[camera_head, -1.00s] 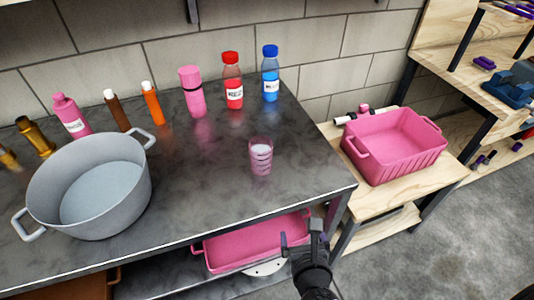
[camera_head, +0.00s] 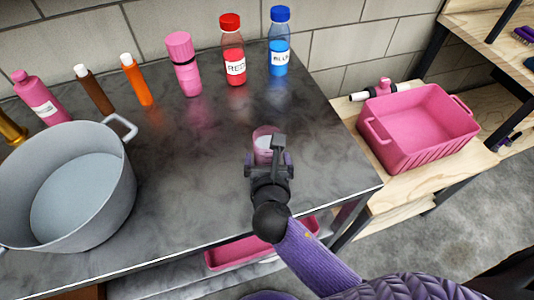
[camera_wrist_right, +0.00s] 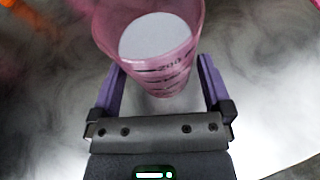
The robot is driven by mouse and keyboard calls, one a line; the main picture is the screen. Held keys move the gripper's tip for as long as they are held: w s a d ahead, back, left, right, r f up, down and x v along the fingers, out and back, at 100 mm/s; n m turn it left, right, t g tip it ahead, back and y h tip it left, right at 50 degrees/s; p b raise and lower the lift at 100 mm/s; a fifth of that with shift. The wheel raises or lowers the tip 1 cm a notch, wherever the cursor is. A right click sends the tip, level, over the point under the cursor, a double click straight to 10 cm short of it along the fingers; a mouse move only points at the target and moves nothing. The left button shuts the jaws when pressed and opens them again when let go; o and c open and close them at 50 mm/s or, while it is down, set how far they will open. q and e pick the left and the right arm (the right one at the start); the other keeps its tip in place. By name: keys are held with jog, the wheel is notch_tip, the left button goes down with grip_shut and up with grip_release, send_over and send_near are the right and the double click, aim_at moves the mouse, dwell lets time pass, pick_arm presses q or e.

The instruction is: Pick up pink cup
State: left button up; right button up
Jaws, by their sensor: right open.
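The pink cup (camera_head: 264,138) is see-through, with measuring marks and something white inside. It stands on the dark tabletop near the table's right end. My right gripper (camera_head: 268,158) is just in front of it in the head view and hides its lower part. In the right wrist view the cup (camera_wrist_right: 160,67) is at the top middle, and the open fingers of my right gripper (camera_wrist_right: 160,85) lie on either side of its lower part. I cannot tell whether they touch it. My left gripper is not in view.
A grey pot (camera_head: 122,190) stands at the left. A pink bottle (camera_head: 184,62), a red-capped bottle (camera_head: 233,50), a blue-capped bottle (camera_head: 279,45) and several others line the back. A pink bin (camera_head: 390,150) sits on a wooden shelf at the right. Tabletop around the cup is clear.

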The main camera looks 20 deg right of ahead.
jog(key=shift+x, duration=1.1)
jog(key=c, duration=1.2)
